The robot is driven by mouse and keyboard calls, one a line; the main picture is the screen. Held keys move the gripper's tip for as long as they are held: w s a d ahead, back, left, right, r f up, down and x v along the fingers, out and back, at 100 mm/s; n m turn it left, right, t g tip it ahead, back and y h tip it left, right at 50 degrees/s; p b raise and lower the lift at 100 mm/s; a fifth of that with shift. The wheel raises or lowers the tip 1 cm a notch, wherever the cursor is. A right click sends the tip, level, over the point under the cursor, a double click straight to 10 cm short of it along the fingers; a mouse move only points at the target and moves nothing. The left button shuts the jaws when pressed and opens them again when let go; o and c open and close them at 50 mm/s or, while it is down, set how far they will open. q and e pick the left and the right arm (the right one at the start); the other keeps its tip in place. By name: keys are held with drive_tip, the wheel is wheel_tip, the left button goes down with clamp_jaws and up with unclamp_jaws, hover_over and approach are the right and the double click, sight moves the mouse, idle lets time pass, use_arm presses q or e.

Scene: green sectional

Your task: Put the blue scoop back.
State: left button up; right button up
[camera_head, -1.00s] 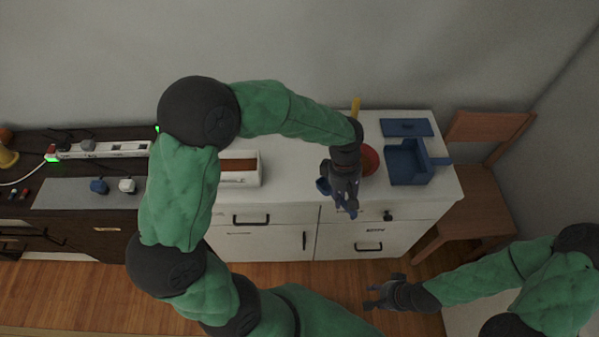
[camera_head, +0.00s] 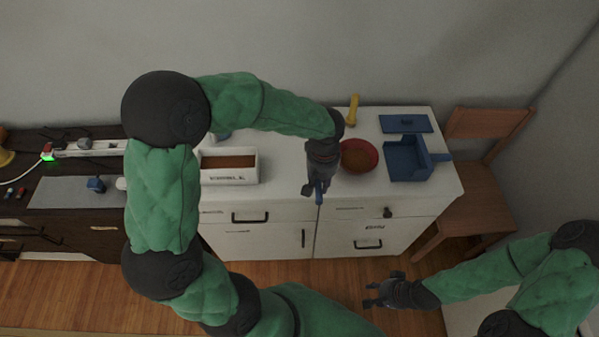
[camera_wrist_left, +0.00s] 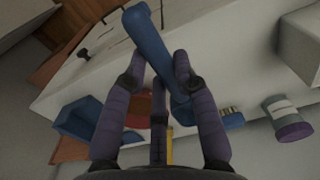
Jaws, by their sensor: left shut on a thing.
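My left gripper (camera_head: 316,187) is over the front edge of the white cabinet top, left of the red bowl. It is shut on the blue scoop (camera_wrist_left: 152,45), whose long blue body runs between the fingers in the left wrist view. My right gripper (camera_head: 378,293) is open and empty over the floor in front of the cabinet.
A red bowl (camera_head: 374,157) with brown contents stands right of my left gripper. A blue open box (camera_head: 405,172) and a flat blue piece (camera_head: 405,124) are further right. A white bin (camera_head: 229,178) with brown contents stands left. A yellow item (camera_head: 353,110) is behind the bowl.

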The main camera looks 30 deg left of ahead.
use_arm(q)
drive_tip(key=w+a+f, duration=0.2)
drive_tip(key=a, duration=0.1)
drive_tip(key=w+a+f+b, duration=0.1)
drive_tip(key=a, duration=0.1)
drive_tip(key=b, duration=0.2)
hover_over(300, 180)
drive_tip(key=f, duration=0.5)
drive_tip(key=shift+s+d, duration=0.1)
drive_tip(key=shift+d, duration=0.2)
drive_tip(key=shift+a+f, duration=0.15)
drive_tip(key=shift+f, duration=0.1)
drive_tip(key=shift+a+f+b, duration=0.15)
drive_tip(key=shift+f+b, duration=0.15)
drive_tip(key=shift+f, duration=1.2)
drive_tip(key=shift+f, duration=0.1)
drive_tip(key=o, duration=1)
drive_tip(key=shift+w+r+p, duration=0.15)
drive_tip(key=shift+r+p, duration=0.7)
drive_tip(key=shift+r, duration=1.85)
drive_tip(key=shift+w+r+p, duration=0.15)
drive_tip(key=shift+r+p, duration=0.7)
drive_tip(key=shift+r, duration=1.8)
